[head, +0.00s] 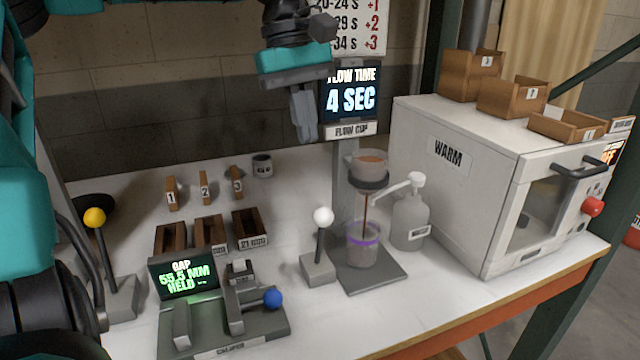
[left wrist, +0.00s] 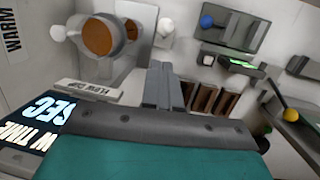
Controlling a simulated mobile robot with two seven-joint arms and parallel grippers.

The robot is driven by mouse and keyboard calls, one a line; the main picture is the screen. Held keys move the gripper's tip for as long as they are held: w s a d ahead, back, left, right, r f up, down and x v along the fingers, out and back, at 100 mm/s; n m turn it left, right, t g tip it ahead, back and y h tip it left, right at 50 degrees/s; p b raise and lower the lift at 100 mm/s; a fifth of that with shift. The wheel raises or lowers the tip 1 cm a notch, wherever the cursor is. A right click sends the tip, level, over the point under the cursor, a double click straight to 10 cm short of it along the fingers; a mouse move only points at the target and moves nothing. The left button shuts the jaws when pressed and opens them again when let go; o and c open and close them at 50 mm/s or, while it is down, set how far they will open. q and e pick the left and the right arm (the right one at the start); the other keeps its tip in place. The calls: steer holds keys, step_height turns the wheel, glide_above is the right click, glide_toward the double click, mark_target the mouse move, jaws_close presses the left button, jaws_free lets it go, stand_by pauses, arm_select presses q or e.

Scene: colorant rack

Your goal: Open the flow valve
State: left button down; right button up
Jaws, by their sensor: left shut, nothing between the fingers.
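A lever with a white ball knob (head: 323,216) stands almost upright on a grey base, left of the flow cup stand. The flow cup (head: 369,162) holds brown liquid. A thin brown stream runs from it into a clear beaker with a purple band (head: 362,240). The screen above (head: 351,92) reads "FLOW TIME 4 SEC". My left gripper (head: 304,130) is shut and empty, pointing down, above and behind the white knob, apart from it. In the left wrist view, the cup (left wrist: 98,38) and white knob (left wrist: 165,26) lie beyond the fingers (left wrist: 163,80). My right gripper is out of view.
A white WARM oven (head: 450,185) stands at right, with wooden boxes on top. A pump bottle (head: 410,220) is beside the beaker. A caliper with a blue knob (head: 272,298), wooden bins (head: 210,233) and a yellow-knobbed lever (head: 95,218) are at left.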

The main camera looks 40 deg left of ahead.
arm_select(q)
steer(key=x, duration=0.9)
steer(key=shift+s+a+f+b, duration=0.2)
steer(key=shift+s+f+b, duration=0.15)
steer(key=shift+b, duration=0.1)
